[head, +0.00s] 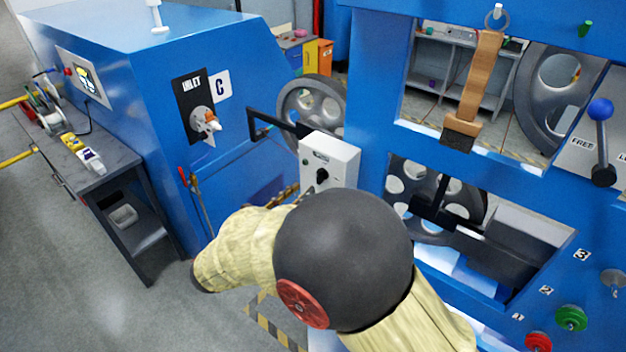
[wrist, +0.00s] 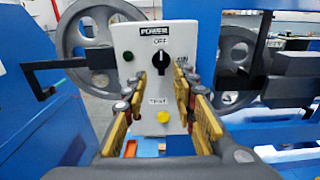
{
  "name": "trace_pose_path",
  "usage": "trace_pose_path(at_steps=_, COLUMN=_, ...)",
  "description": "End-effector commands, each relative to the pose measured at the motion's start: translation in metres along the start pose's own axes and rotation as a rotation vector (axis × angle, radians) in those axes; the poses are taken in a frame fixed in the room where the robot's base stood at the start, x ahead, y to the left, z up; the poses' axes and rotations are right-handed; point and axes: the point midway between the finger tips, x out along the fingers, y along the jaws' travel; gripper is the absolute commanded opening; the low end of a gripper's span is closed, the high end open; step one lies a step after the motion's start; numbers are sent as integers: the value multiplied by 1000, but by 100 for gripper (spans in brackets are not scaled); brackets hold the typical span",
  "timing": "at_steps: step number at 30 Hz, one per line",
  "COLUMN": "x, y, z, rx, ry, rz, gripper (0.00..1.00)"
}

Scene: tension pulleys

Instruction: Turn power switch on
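The power switch box (wrist: 141,37) is a pale panel labelled POWER, and it also shows in the head view (head: 341,153). Its black rotary knob (wrist: 160,62) points up toward the OFF mark in the wrist view; the ON mark (wrist: 181,62) is at its right. The knob also shows in the head view (head: 321,175), just above my dark round arm joint. My gripper (wrist: 160,86) is open, its yellow-brown fingers apart on either side below the knob, with nothing between them. I cannot tell how far the fingertips are from the panel.
A yellow button (wrist: 163,117) sits low on the panel and a dark green lamp (wrist: 128,56) at upper left. A black bracket arm (head: 272,122) carries the box. A grey pulley wheel (head: 310,108) is behind. Blue machine frames (head: 365,70) stand close at right and left.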

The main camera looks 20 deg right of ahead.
Motion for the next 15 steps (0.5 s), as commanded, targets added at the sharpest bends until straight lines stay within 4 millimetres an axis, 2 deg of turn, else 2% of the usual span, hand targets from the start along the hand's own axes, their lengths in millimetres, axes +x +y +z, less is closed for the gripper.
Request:
trace_pose_path(at_steps=3, x=21, y=-2, z=-1, rx=2, ry=1, rz=-5, gripper=27)
trace_pose_path(at_steps=9, x=48, y=-2, z=-1, rx=3, ry=2, rz=-5, gripper=27)
trace_pose_path(at_steps=15, x=60, y=-1, z=-1, rx=3, ry=3, rz=-3, gripper=27)
